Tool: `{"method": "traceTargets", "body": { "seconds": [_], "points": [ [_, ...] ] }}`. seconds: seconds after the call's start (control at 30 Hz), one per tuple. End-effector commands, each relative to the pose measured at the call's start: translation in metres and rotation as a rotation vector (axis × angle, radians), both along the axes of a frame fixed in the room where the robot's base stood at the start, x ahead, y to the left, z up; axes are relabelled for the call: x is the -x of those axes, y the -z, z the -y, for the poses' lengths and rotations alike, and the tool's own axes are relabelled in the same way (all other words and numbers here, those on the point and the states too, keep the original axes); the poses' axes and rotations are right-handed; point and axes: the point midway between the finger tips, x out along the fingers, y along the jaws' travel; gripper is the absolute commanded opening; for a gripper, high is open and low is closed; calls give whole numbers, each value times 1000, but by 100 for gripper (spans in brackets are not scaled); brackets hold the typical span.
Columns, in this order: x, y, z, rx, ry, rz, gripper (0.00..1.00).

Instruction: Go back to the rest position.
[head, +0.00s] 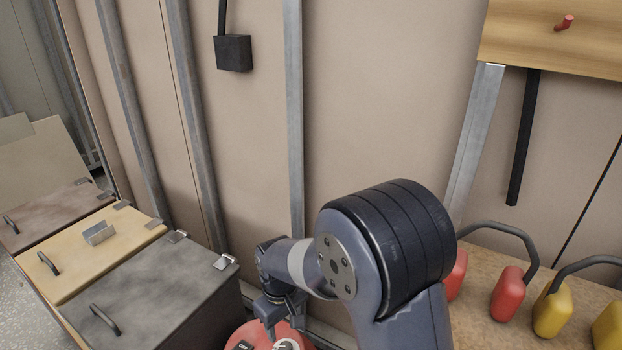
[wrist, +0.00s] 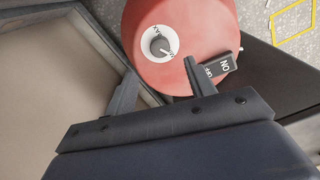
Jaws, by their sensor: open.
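My arm reaches forward in the lower middle of the head view, and my gripper (head: 272,314) points down at its end. In the wrist view my gripper (wrist: 160,85) is open, with its two fingers apart and nothing between them. Beyond the fingers is a red round body (wrist: 145,75) with a white dial (wrist: 160,42) and a dark ON/OFF switch (wrist: 221,68). The right fingertip appears close to the switch; I cannot tell if they touch. In the head view the red body (head: 296,325) is partly cut off at the bottom edge.
Lidded boxes with handles, one grey (head: 150,280), one wooden (head: 75,262) and one brown (head: 40,222), stand at the left. A counter (head: 475,320) at the right holds red and yellow handled objects. A wall with metal posts (head: 294,120) stands behind.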

Motion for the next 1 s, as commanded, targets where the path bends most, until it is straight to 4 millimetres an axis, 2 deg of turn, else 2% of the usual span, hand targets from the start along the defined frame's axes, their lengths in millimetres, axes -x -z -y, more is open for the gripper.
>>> {"method": "traceTargets", "body": {
  "seconds": [0.03, 0.1, 0.2, 0.63, 1.0],
  "points": [
    [-1, -14, 0, -3, 0, 4, 52],
    [-1, -28, 0, -3, 0, 4, 52],
    [1, 4, 1, 3, 0, -4, 52],
    [1, 91, 1, 3, 0, -4, 52],
    [0, 87, 0, -1, -305, 1, 52]
  ]
}}
